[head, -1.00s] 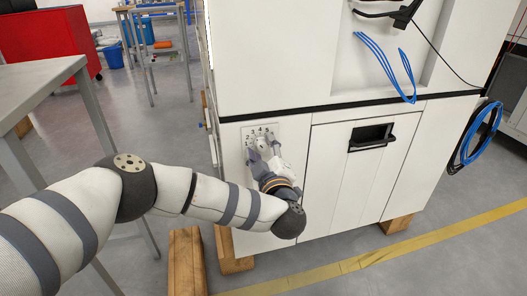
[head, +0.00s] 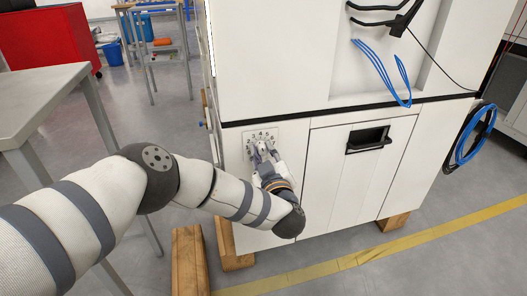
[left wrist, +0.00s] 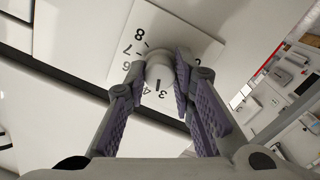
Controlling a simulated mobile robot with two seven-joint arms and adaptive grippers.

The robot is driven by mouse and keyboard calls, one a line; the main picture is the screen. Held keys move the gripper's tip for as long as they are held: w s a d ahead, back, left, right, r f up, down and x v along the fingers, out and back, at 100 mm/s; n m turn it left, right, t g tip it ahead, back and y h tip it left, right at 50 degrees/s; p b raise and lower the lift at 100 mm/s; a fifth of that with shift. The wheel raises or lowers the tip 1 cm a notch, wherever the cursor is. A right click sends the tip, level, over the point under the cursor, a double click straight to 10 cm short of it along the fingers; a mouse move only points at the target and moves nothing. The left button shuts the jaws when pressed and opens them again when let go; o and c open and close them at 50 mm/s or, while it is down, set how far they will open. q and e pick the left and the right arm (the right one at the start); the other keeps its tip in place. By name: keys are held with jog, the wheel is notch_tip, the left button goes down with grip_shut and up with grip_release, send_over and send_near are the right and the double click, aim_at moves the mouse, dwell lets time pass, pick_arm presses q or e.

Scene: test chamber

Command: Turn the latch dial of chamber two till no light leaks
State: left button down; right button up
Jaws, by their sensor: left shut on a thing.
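The latch dial is a pale round knob (left wrist: 158,70) on a square white number plate (left wrist: 190,28), which also shows in the head view (head: 261,135) at the upper left of the white cabinet's lower front. My left gripper (head: 262,152) reaches the dial from the front. In the left wrist view its purple-padded fingers (left wrist: 157,80) are on either side of the knob, shut on it. Fingers hide part of the knob and some numbers, and I cannot read its setting surely. My right gripper is not in view.
A black recessed handle (head: 369,138) sits on the panel right of the dial. Blue cables (head: 385,72) hang above, and a blue coil (head: 473,136) hangs at the cabinet's right side. A grey table (head: 40,95) stands at left. Wooden blocks (head: 190,262) are below.

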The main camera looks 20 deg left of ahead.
pick_arm(q)
jog(key=c, duration=1.3)
grip_release()
jog(key=shift+c, duration=0.2)
jog(key=v, duration=1.2)
